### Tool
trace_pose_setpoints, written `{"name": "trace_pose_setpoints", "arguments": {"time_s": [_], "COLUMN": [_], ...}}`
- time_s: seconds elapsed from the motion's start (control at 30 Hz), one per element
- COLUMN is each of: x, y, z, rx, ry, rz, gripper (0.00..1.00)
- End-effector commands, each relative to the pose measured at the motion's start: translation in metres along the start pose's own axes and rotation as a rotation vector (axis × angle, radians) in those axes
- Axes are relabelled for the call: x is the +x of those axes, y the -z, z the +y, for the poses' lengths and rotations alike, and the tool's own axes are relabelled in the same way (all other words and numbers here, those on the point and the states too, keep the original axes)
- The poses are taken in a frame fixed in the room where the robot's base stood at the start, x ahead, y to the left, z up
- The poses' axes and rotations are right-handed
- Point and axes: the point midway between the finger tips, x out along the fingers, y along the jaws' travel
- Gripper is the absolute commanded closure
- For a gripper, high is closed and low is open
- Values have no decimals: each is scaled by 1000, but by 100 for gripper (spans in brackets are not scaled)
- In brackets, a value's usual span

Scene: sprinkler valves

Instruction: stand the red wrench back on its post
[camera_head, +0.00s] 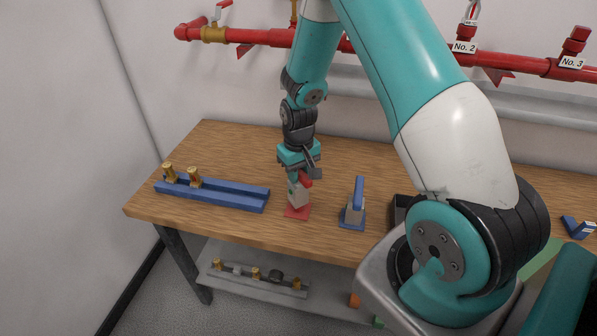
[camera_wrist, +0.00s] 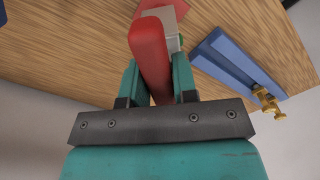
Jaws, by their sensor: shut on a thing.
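The red wrench (camera_head: 306,180) has a red handle and a pale grey block-shaped head (camera_head: 298,195). My gripper (camera_head: 303,172) is shut on its handle from above. In the wrist view the red handle (camera_wrist: 150,55) sits between the two teal fingers (camera_wrist: 155,80), with the grey head beyond them. The wrench looks somewhat tilted. Its head is right over a flat red base (camera_head: 297,212) on the table. The post itself does not show, and I cannot tell whether the head is around it or just above it.
A blue wrench (camera_head: 358,194) stands upright on a blue base to the right. A blue rail tray (camera_head: 235,198) with brass fittings (camera_head: 193,177) lies to the left. A dark bin (camera_head: 400,208) is partly hidden behind my arm. Red piping (camera_head: 265,37) runs along the wall.

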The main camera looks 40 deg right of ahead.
Motion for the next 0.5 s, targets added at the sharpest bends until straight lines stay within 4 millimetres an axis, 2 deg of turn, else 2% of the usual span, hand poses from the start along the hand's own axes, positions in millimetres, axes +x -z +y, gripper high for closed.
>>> {"name": "trace_pose_setpoints", "arguments": {"time_s": [0.5], "x": [14], "y": [0], "z": [0], "rx": [0], "ry": [0], "rz": [0], "gripper": [100]}}
